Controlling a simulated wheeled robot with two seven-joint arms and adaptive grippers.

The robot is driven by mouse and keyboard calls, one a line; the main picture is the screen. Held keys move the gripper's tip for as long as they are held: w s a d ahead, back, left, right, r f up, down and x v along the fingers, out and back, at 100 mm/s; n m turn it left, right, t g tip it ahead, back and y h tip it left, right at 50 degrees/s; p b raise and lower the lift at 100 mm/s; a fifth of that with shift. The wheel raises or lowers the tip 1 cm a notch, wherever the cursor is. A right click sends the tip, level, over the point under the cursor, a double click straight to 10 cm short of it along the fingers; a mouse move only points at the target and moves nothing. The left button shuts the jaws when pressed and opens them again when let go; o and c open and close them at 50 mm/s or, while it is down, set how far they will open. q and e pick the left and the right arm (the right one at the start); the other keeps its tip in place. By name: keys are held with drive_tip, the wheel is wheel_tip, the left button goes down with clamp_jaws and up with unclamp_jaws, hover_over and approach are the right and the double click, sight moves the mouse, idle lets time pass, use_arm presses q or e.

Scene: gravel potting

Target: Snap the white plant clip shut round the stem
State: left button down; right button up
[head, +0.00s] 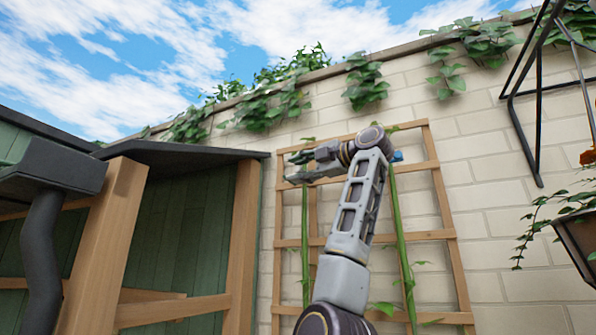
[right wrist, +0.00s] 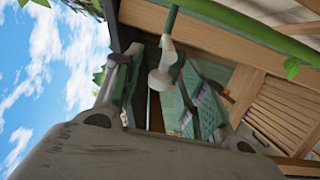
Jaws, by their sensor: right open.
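My right gripper (head: 298,167) is open, raised to the upper left of the wooden trellis, its fingers pointing left. In the right wrist view its two fingers (right wrist: 160,95) stand apart, with a pale piece, apparently the white plant clip (right wrist: 160,78), seen between them. A short green length, apparently the stem (right wrist: 171,20), runs up from the clip. Whether the clip is touched, or how far its jaws are closed, I cannot tell. In the head view a thin green stem (head: 305,245) hangs below the gripper; the clip cannot be made out there. My left gripper is out of view.
The trellis (head: 447,205) stands against a pale brick wall (head: 490,200). A thicker green stem (head: 399,235) climbs it behind my right arm. A green shed (head: 185,230) with wooden posts is at left. A black bracket (head: 520,130) and a planter (head: 580,240) are at right.

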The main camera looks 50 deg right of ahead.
drive_tip(key=s, duration=1.1)
drive_tip(key=shift+s, duration=0.15)
drive_tip(key=shift+f, duration=0.1)
